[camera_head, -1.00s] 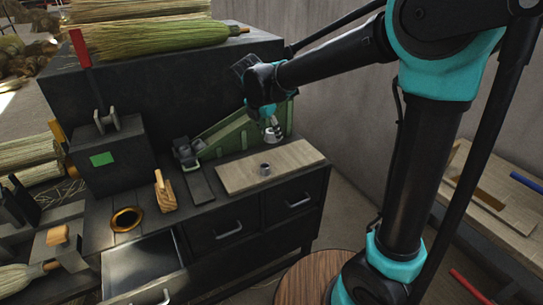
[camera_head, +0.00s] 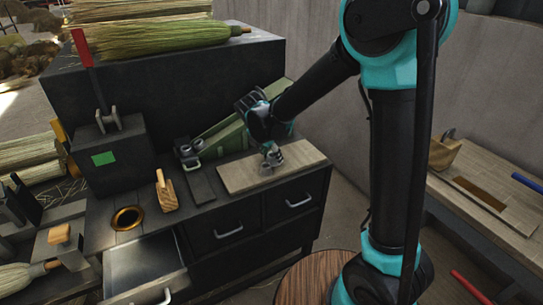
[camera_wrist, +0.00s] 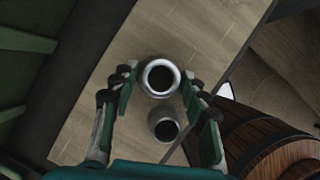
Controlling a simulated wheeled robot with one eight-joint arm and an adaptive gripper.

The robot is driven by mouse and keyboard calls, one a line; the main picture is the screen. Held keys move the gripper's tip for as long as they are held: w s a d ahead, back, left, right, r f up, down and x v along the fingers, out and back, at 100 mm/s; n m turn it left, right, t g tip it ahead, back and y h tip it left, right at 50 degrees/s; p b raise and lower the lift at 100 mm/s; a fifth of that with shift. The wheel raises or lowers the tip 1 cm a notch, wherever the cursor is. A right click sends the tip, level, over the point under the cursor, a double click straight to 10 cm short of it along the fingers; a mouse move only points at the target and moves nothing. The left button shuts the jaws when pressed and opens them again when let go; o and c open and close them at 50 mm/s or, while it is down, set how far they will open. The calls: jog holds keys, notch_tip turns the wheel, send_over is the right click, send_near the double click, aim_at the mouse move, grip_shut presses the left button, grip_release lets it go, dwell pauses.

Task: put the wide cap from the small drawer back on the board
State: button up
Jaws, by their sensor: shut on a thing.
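The board (camera_head: 240,178) is a pale wooden plank on the bench top, right of centre in the head view. My gripper (camera_head: 271,157) is low over its right half. In the wrist view my gripper (camera_wrist: 161,82) has its fingertips on either side of the wide cap (camera_wrist: 159,78), a silvery ring, and is shut on it. A second, darker metal ring (camera_wrist: 166,130) shows over the board (camera_wrist: 98,118), nearer the palm side of the picture. I cannot tell the gap between cap and board. The small drawer (camera_head: 143,268) stands open at lower left and looks empty.
A green sloping fixture (camera_head: 222,138) stands behind the board. A wooden block (camera_head: 166,190) and a brass-rimmed hole (camera_head: 127,218) lie to the left. A round wooden top (camera_head: 312,280) stands in front of the bench; a barrel (camera_wrist: 265,135) shows in the wrist view.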

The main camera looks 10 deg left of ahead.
jog(key=o, duration=0.9)
jog(key=shift+f, duration=0.1)
jog(key=v, duration=1.2)
jog(key=s+d+f+m, duration=0.1)
jog(key=d+f+m, duration=0.2)
jog(key=d+m, duration=0.7)
jog(key=s+d+f+m, duration=0.3)
jog(key=s+d+m, duration=0.1)
jog(key=d+m, duration=0.2)
jog(key=s+d+f+m+y, duration=0.1)
jog(key=s+d+f+m, duration=0.3)
jog(key=d+m, duration=0.3)
jog(key=s+d+f+m+y, duration=0.1)
jog(key=s+d+f+m, duration=0.2)
jog(key=s+d+m, duration=0.2)
jog(key=shift+s+d+f+m+t, duration=0.15)
jog(key=shift+s+d+f+m, duration=0.05)
jog(key=shift+d+m, duration=0.2)
jog(key=shift+s+d+f+m+t, duration=0.2)
jog(key=shift+d+m, duration=0.1)
jog(key=shift+d, duration=0.2)
